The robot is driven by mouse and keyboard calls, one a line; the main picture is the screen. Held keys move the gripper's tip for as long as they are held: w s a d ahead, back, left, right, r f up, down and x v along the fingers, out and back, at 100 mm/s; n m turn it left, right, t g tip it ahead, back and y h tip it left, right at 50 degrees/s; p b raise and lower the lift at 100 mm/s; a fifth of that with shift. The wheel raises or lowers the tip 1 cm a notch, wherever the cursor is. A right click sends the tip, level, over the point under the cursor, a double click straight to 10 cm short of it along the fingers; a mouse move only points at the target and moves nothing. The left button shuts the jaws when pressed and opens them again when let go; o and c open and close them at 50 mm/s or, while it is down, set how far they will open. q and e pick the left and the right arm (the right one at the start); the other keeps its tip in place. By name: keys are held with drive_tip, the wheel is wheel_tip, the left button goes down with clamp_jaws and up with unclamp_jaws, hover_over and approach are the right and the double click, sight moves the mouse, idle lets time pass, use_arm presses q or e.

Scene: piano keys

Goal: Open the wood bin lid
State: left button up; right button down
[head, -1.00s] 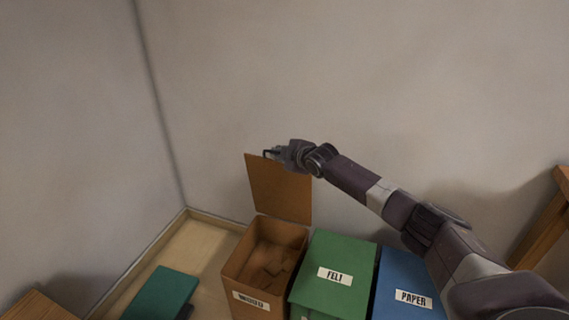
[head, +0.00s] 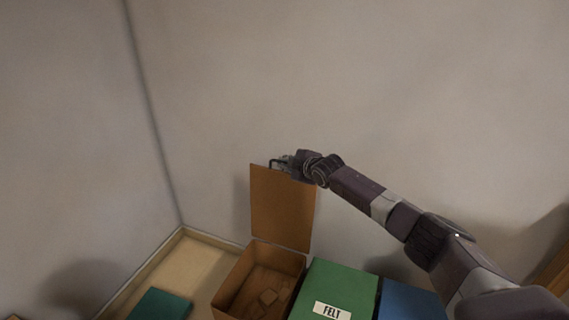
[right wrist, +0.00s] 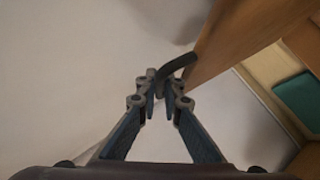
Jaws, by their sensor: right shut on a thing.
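The wood bin (head: 232,283) is a brown open box at the lower middle of the head view, with several wood pieces inside. Its lid (head: 283,210) stands upright at the bin's back edge, near the wall. My right gripper (head: 279,163) is at the lid's top edge, shut on the dark lid handle (head: 271,163). In the right wrist view, the fingertips (right wrist: 160,88) are closed around the curved dark handle (right wrist: 177,66), and the brown lid (right wrist: 235,38) is at upper right. My left gripper is in neither view.
A green felt bin (head: 335,285) and a blue bin (head: 408,302) stand to the right of the wood bin, both with lids down. Walls are close behind and at left.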

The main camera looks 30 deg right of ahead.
drive_tip(key=c, duration=2.1)
unclamp_jaws()
drive_tip(key=shift+s, duration=0.1)
drive_tip(key=shift+v, duration=5.95)
drive_tip(key=shift+r, duration=0.1)
